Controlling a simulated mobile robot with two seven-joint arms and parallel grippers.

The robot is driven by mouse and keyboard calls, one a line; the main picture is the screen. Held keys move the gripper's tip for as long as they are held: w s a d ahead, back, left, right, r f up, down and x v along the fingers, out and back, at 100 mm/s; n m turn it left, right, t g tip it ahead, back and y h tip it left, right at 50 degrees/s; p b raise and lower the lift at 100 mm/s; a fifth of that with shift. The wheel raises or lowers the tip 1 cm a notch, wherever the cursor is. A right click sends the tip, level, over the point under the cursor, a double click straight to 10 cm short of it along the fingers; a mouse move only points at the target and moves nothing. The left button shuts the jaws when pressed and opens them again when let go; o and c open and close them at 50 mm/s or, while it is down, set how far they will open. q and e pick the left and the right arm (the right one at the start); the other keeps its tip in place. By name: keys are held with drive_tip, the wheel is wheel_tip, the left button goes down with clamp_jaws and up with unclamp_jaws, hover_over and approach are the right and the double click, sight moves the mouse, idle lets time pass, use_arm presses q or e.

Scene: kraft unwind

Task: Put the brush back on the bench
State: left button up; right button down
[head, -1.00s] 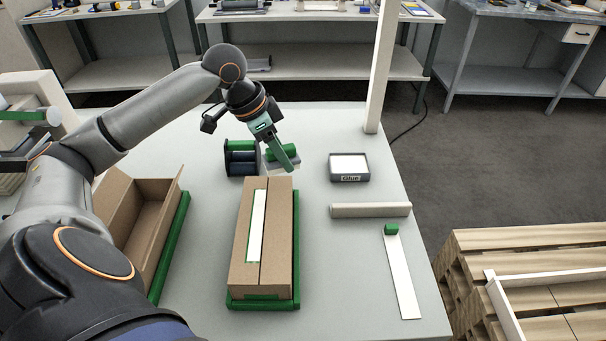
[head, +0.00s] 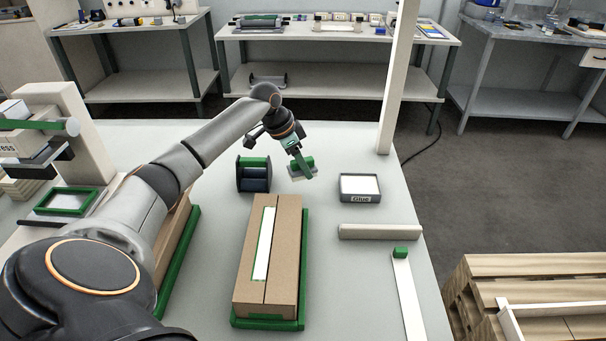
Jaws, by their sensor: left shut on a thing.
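The brush (head: 297,172), a pale grey block with a green handle, is at the far middle of the grey bench (head: 335,285), between the dark roll stand and the glue tray. My left gripper (head: 305,170) is shut on it from above, and the fingers partly cover it. The brush is at or just above the bench top; I cannot tell whether it touches. My right gripper is not in view.
A taped carton (head: 285,245) in a green frame lies nearer. The dark roll stand (head: 253,178) is left of the brush, the glue tray (head: 360,188) right. A pale roll (head: 380,232) and a white strip (head: 407,300) lie at the right. A white post (head: 398,80) stands behind.

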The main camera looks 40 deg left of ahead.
sight(303, 185)
use_arm(q)
drive_tip(key=shift+w+a+f, duration=0.35)
drive_tip(key=shift+w+f, duration=0.25)
drive_tip(key=shift+f, duration=1.75)
drive_tip(key=shift+f, duration=0.2)
drive_tip(key=o, duration=1.2)
drive_tip(key=v, duration=1.2)
drive_tip(key=shift+a+r, duration=0.1)
drive_tip(key=shift+r, duration=0.15)
